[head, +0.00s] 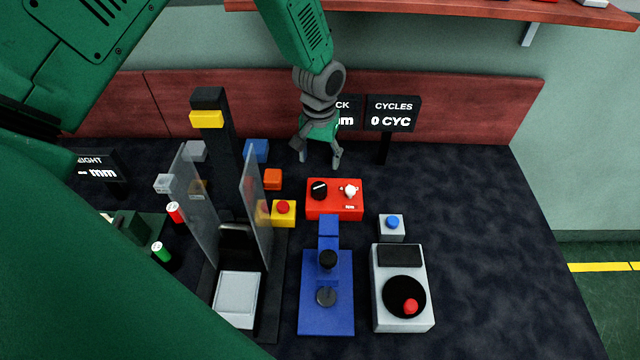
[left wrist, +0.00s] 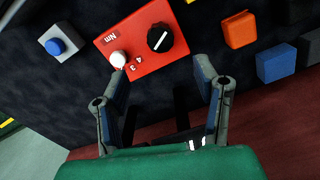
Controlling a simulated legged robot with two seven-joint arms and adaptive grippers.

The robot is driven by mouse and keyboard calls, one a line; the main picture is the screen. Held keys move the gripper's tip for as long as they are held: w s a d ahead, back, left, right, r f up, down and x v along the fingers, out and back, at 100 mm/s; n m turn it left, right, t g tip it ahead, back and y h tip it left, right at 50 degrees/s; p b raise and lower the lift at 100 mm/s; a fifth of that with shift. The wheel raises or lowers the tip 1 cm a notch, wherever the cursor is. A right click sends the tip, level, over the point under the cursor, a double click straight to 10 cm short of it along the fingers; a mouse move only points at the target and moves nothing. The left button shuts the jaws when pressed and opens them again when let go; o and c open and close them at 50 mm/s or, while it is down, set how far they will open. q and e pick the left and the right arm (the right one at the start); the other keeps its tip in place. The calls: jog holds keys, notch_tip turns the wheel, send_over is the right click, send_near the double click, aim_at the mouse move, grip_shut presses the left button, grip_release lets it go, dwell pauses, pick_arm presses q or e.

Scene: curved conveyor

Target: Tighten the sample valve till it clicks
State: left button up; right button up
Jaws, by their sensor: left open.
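A red box (head: 334,212) stands on the dark table near the middle of the head view. It has a black dial with a white mark (head: 319,190) on its left and a small white valve-like piece (head: 350,190) on its right. In the left wrist view, the red box (left wrist: 148,62), the black dial (left wrist: 166,39) and the white piece (left wrist: 118,59) show beyond my fingers. My left gripper (head: 319,161) is open and empty, just behind and above the red box, fingers pointing down. In the left wrist view one fingertip overlaps the area by the white piece; contact cannot be told.
A yellow block with a red button (head: 283,212), a blue press-like device (head: 327,300), a grey box with a blue button (head: 392,226) and a grey cranked device (head: 403,290) stand around. Clear upright panels (head: 256,210) are at left. The table's right side is clear.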

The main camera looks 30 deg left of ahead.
aim_at(319, 186)
pick_arm(q)
notch_tip(319, 186, down, 11)
jog(key=shift+a+f+p, duration=0.1)
jog(key=shift+f+p, duration=0.1)
jog(key=shift+p, duration=0.2)
